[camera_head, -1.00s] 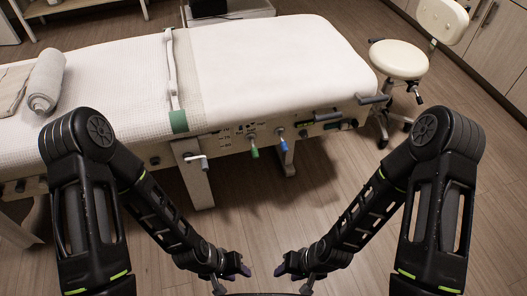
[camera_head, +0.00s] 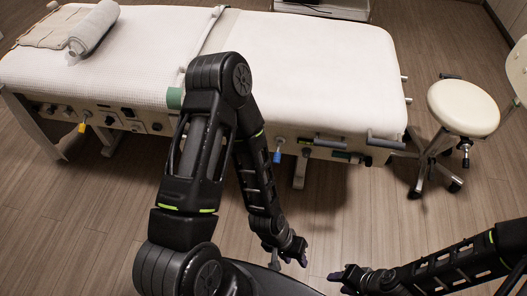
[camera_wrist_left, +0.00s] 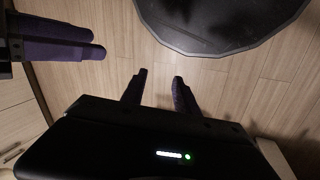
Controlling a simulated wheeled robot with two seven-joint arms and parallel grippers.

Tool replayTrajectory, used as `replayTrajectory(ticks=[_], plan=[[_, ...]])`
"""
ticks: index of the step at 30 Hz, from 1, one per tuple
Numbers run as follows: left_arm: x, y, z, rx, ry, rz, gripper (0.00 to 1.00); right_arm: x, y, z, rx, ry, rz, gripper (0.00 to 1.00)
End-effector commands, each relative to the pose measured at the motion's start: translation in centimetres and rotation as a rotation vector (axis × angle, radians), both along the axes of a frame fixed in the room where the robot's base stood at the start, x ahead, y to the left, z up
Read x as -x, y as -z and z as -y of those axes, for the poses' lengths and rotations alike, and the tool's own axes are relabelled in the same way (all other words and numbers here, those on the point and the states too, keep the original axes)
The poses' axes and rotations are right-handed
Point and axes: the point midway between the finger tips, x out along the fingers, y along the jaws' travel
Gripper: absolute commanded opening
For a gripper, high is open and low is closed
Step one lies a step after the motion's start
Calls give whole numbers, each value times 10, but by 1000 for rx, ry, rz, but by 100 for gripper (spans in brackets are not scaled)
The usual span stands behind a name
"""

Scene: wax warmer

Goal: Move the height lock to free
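No height lock can be told for certain. Controls sit along the near side panel of the white treatment bed (camera_head: 310,55). A yellow-handled lever (camera_head: 82,127) hangs at the panel's left part. A blue-handled lever (camera_head: 277,157) hangs right of my left arm. The green-handled lever and white crank seen earlier are out of sight, apparently behind that arm. My left gripper (camera_head: 295,260) is low in front of the bed, away from the panel; its fingers are apart and empty in the left wrist view (camera_wrist_left: 160,76). My right gripper (camera_head: 340,282) is beside it; its finger gap is unclear.
A cream stool (camera_head: 463,107) on castors stands right of the bed. A grey handle (camera_head: 385,141) juts from the bed's near right corner. A rolled towel (camera_head: 95,28) lies on the bed's left end. Wooden floor (camera_head: 60,220) is clear before the bed's left part.

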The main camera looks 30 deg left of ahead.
Motion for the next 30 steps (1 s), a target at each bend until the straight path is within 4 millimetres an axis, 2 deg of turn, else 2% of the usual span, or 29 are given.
replayTrajectory(ticks=[7, 11, 14, 17, 20, 23, 24, 26, 27, 30], plan=[[0, 0, -1, -1, -2, -1, 36, 1, 0, -1, -1, -3, -1, 40], [-3, 3, -2, -3, -2, 3, 44, 1, 3, -1, -1, -1, 0, 40], [-15, 14, -10, -16, -7, 18, 44, 0, 15, 0, 0, -1, -1, 40], [-42, 33, -28, -41, -15, 49, 44, 0, 37, 0, 1, 0, 1, 40], [-85, 58, -60, -86, -29, 98, 44, -1, 72, 1, 2, 3, 2, 40], [-137, 77, -107, -149, -54, 157, 44, -2, 114, 3, 5, 7, 4, 40], [-158, 81, -129, -179, -65, 180, 44, -3, 131, 3, 6, 9, 4, 40], [-187, 83, -165, -226, -89, 215, 44, -4, 157, 4, 7, 10, 6, 40], [-204, 82, -189, -259, -104, 236, 44, -4, 174, 4, 8, 12, 7, 40], [-236, 70, -248, -333, -153, 280, 44, -6, 210, 6, 10, 16, 8, 40]])
